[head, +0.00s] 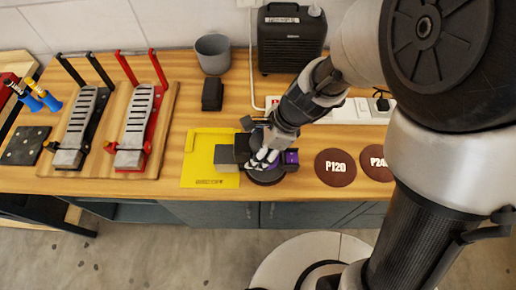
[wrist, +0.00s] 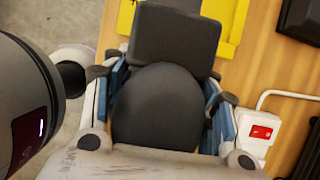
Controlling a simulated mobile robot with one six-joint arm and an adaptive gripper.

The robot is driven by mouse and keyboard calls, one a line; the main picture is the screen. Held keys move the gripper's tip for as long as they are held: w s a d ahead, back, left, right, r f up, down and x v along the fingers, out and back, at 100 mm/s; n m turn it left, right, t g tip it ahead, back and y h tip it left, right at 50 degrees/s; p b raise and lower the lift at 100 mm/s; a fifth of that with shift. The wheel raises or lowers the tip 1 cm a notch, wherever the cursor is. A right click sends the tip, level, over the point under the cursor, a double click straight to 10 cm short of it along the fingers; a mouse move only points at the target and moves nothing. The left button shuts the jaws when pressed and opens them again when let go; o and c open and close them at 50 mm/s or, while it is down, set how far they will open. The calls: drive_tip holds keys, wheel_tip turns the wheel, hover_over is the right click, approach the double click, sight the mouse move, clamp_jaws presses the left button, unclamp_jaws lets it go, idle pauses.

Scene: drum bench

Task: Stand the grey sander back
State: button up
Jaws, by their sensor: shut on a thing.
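The grey sander has a dark rounded top (wrist: 160,110) and a blocky dark end (wrist: 175,35) in the wrist view. My gripper (wrist: 165,100) is shut on it, with blue-lined fingers on both sides of the rounded top. In the head view my gripper (head: 264,156) is at the right of the yellow board (head: 200,141), and the sander's grey block end (head: 228,155) overlaps that board. The gripper hides much of the sander. I cannot tell whether its underside touches the bench.
A dark disc (head: 265,178) shows below the gripper, with P120 (head: 334,167) and P240 (head: 375,163) discs to the right. Behind are a black block (head: 212,94), a grey cup (head: 213,54), a black case (head: 290,38) and a white power strip (head: 350,109). Pedals (head: 134,127) stand left.

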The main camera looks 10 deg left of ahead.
drive_tip(key=shift+s+d+f, duration=0.2)
drive_tip(key=shift+s+f, duration=0.05)
drive_tip(key=shift+f, duration=0.2)
drive_tip(key=shift+c, duration=1.3)
drive_tip(key=o, duration=1.2)
drive_tip(key=shift+f, duration=0.1)
drive_tip(key=shift+o, duration=0.5)
drive_tip(key=shift+w, duration=0.15)
drive_tip(key=shift+o, duration=1.3)
drive_tip(key=shift+a, duration=0.1)
drive_tip(key=shift+r, duration=0.25)
